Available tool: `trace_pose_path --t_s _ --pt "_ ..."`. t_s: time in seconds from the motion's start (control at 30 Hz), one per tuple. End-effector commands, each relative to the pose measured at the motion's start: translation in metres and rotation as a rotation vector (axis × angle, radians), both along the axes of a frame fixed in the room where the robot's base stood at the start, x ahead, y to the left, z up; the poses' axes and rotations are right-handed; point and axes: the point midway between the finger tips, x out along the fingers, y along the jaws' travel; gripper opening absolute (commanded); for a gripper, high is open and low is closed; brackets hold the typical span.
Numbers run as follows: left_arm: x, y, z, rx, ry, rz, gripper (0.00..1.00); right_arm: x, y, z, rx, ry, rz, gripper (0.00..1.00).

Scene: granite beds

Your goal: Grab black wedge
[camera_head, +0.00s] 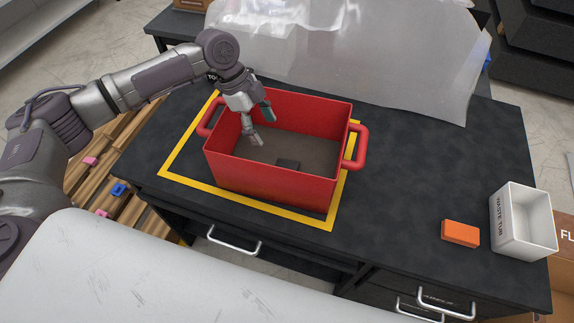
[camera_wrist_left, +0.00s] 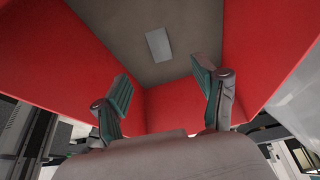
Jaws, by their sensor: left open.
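A small black wedge (camera_head: 288,165) lies on the grey-brown floor of the red bin (camera_head: 270,184), near the front wall. In the left wrist view it looks like a light grey rectangle (camera_wrist_left: 159,45) on the bin floor, beyond the fingertips. My left gripper (camera_head: 261,122) is open and empty. Its fingers reach down inside the red bin at its left side, apart from the wedge. The left wrist view shows both green-padded fingers (camera_wrist_left: 163,82) spread wide. My right gripper is not in view.
The bin has side handles and stands within a yellow outline (camera_head: 172,179) on the dark table (camera_head: 420,170). An orange block (camera_head: 460,233) and a white waste tub (camera_head: 523,222) are at the right. A translucent sheet (camera_head: 350,50) stands behind. The table between bin and block is clear.

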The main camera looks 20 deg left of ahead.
Motion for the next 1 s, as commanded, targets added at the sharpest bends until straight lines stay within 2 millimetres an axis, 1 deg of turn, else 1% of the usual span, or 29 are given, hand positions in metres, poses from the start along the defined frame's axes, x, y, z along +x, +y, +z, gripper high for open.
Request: trace_pose_path --t_s 0.2,0.3,0.4,0.63,0.83,1.0 --pt "-0.002 -0.015 -0.034 -0.001 0.004 -0.002 0.71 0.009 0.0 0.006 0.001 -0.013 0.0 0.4" --pt "-0.003 -0.022 -0.051 0.0 0.005 -0.002 0.71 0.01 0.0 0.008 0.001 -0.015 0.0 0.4" --pt "-0.003 -0.028 -0.064 0.0 0.003 0.0 0.71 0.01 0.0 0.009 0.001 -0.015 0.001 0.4" --pt "-0.003 -0.034 -0.081 0.0 0.002 0.0 0.71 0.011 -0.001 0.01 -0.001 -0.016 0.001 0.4" --pt "-0.004 -0.046 -0.11 0.0 0.004 -0.002 0.71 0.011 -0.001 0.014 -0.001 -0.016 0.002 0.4" --pt "-0.004 -0.052 -0.124 0.0 0.001 0.0 0.71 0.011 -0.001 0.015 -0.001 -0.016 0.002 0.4"
